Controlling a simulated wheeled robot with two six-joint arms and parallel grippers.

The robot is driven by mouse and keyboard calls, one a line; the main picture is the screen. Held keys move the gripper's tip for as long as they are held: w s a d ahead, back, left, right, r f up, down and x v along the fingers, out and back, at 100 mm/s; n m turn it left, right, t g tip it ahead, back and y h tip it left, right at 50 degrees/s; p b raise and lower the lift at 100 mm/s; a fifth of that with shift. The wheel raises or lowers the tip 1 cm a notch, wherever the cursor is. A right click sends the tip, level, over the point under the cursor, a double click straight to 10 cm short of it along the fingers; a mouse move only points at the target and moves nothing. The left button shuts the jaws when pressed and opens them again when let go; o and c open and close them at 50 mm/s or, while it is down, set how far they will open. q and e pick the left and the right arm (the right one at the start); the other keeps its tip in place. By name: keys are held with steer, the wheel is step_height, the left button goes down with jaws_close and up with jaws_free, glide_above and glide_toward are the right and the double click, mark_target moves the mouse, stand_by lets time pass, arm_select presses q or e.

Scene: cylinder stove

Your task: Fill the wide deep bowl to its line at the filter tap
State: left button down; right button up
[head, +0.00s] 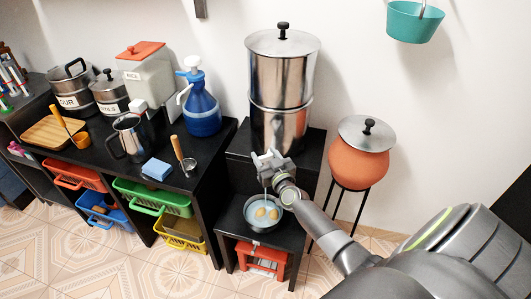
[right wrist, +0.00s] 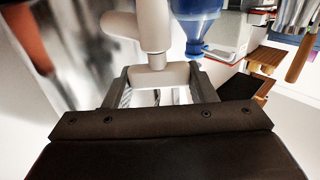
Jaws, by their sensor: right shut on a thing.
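The steel filter (head: 282,95), a tall two-part cylinder with a lid, stands on a black stand. My right gripper (head: 268,160) is at its tap, low on the front. In the right wrist view, the fingers are shut on the pale tap handle (right wrist: 160,76). The wide deep bowl (head: 263,228) sits on the lower black step below the tap. It holds pale bluish liquid and a few yellow-brown round things. A thin pale streak runs down from the gripper towards the bowl. I cannot make out the fill line. My left gripper is out of view.
An orange clay pot (head: 357,165) on a thin-legged stand is to the right. A blue pump bottle (head: 201,105), a steel jug (head: 130,138) and a blue sponge (head: 156,169) are on the left counter. A red stool (head: 262,258) is under the step.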

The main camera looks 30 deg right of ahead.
steer(key=m+h+p, duration=0.1)
steer(key=h+p, duration=0.1)
steer(key=m+g+h+p, duration=0.1)
steer(key=h+p, duration=0.1)
steer(key=p, duration=0.1)
steer(key=m+g+h+p, duration=0.1)
steer(key=m+p, duration=0.1)
steer(key=shift+a+r+h, duration=0.1)
steer(key=shift+r+h, duration=0.15)
steer(key=shift+h, duration=0.15)
steer(key=shift+f+m+h+p, duration=0.1)
steer(key=shift+m+h+p, duration=0.2)
steer(key=shift+h+p, duration=0.15)
steer(key=shift+f+m+g+h, duration=0.15)
steer(key=shift+m+g+h, duration=0.7)
steer(key=shift+h, duration=0.2)
steer(key=shift+m+g+h, duration=0.95)
steer(key=shift+g+h, duration=0.15)
steer(key=shift+g, duration=0.05)
steer(key=o, duration=1)
